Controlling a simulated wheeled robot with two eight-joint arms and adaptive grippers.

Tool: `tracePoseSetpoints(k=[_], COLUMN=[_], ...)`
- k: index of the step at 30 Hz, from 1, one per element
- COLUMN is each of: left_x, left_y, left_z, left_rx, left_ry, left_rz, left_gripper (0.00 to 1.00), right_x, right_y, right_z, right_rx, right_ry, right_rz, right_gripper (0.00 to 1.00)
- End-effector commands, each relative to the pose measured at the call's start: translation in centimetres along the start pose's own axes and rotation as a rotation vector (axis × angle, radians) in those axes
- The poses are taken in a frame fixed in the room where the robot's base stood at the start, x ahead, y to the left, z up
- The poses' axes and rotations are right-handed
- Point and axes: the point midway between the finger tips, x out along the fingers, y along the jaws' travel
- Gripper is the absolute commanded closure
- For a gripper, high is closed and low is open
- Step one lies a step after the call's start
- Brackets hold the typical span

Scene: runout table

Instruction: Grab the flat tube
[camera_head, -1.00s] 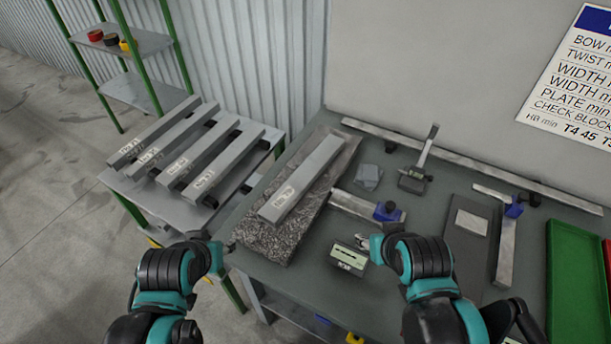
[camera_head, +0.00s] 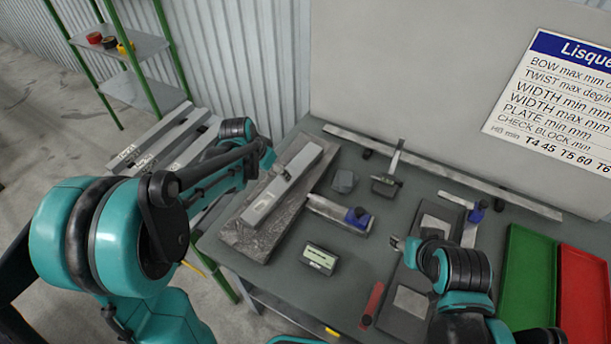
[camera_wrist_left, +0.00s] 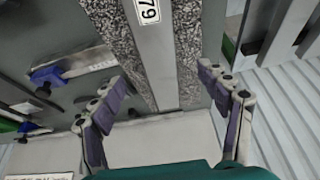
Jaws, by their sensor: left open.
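A grey flat tube (camera_head: 298,180) with a white label lies lengthwise on the speckled granite plate (camera_head: 238,240). In the left wrist view the tube (camera_wrist_left: 165,75) runs between my two fingers, and its label shows part of a number. My left gripper (camera_head: 279,170) is open above the tube and partly hides it. The left wrist view shows its fingers (camera_wrist_left: 168,88) spread on either side of the tube, with nothing held. My right gripper (camera_head: 397,243) is over the right part of the bench, well away from the tube. Its jaw state is too small to tell.
A rack table (camera_head: 160,150) with more grey bars stands at the left, partly behind my left arm. A green-labelled gauge (camera_head: 319,258), a blue-clamped bar (camera_head: 335,212) and a red-handled tool (camera_head: 372,303) lie nearby. Green (camera_head: 525,280) and red trays (camera_head: 583,290) sit right.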

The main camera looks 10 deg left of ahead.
Motion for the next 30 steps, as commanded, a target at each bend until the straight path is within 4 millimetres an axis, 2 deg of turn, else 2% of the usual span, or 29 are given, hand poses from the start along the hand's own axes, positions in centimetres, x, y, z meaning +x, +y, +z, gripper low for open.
tracePoseSetpoints(k=[5,14,21,24,30], left_x=[1.5,5.1,8.6,9.2,9.3], left_y=[-0.7,-0.7,-0.7,-0.7,-0.7], left_z=[-0.7,-0.6,-0.4,-0.4,-0.4], left_rx=[0.027,0.029,0.029,0.029,0.028], left_ry=[-0.009,-0.01,-0.009,-0.009,-0.009], left_rz=[0.019,0.02,0.019,0.019,0.019], left_gripper=[0.24,0.24,0.24,0.24,0.24], right_x=[-0.6,0.1,0.8,0.8,0.8], right_y=[0.0,0.0,0.0,0.0,0.0], right_z=[-0.4,0.1,0.6,0.6,0.6], right_rx=[0.0,0.0,0.0,0.0,0.0], right_ry=[0.0,0.0,0.0,0.0,0.0], right_rz=[0.0,0.0,0.0,0.0,0.0], right_gripper=[0.54,0.54,0.54,0.54,0.54])
